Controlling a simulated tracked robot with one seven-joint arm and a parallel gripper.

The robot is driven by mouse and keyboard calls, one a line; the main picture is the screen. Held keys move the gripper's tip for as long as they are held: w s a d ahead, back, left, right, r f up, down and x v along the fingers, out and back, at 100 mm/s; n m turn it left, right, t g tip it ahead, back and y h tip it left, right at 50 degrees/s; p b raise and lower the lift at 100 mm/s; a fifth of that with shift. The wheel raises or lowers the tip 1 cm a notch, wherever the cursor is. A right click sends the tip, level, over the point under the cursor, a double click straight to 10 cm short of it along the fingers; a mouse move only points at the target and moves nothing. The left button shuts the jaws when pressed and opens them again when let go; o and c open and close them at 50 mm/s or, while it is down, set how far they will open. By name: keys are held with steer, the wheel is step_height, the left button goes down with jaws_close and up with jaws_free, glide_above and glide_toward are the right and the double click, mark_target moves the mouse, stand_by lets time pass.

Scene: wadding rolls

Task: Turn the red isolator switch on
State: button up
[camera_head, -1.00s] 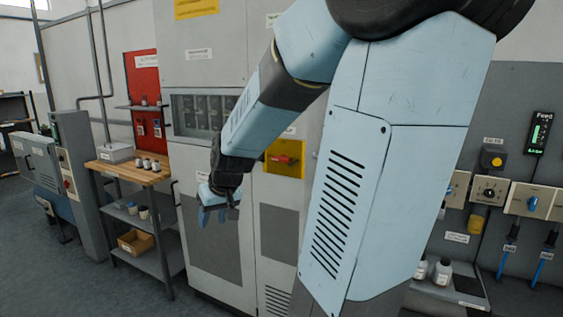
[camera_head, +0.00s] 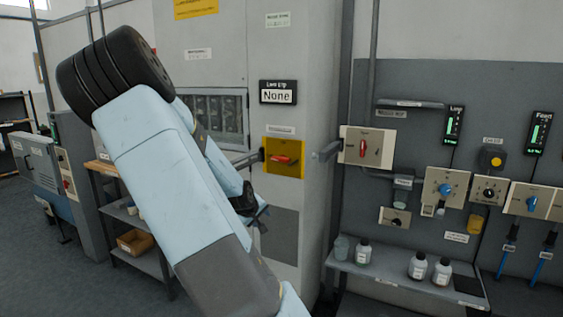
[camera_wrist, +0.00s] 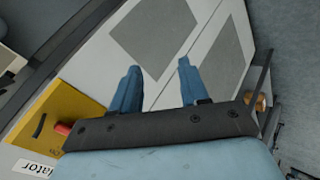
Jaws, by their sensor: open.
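The red isolator switch (camera_head: 283,159) is a red handle lying roughly flat on a yellow plate (camera_head: 297,171) on the tall grey cabinet. In the wrist view, the yellow plate (camera_wrist: 72,108) is at the left with a label ending "lator". Only the end of the red handle (camera_wrist: 63,129) shows there; my gripper's body hides the rest. My gripper (camera_wrist: 160,66) is open and empty, its two blue fingers pointing past the plate toward grey cabinet panels. In the head view, my gripper is just below and left of the plate, partly hidden by my arm.
A second red rotary switch (camera_head: 362,148) sits on a cream plate to the right. A "None" display (camera_head: 278,92) is above the yellow plate. A shelf (camera_head: 410,283) with several bottles runs along the lower right. A wooden-topped bench (camera_head: 103,168) stands left, partly hidden by my arm.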

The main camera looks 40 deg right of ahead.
steer(key=w+d+r+n+h, duration=0.2)
steer(key=d+r+h, duration=0.3)
steer(key=r, duration=0.1)
steer(key=n+t+h, duration=0.3)
steer(key=h, duration=0.1)
glide_toward(280, 160)
steer(key=x, duration=1)
steer(key=shift+w+d+f, duration=0.1)
steer(key=shift+w+d, duration=0.15)
steer(key=shift+d, duration=0.05)
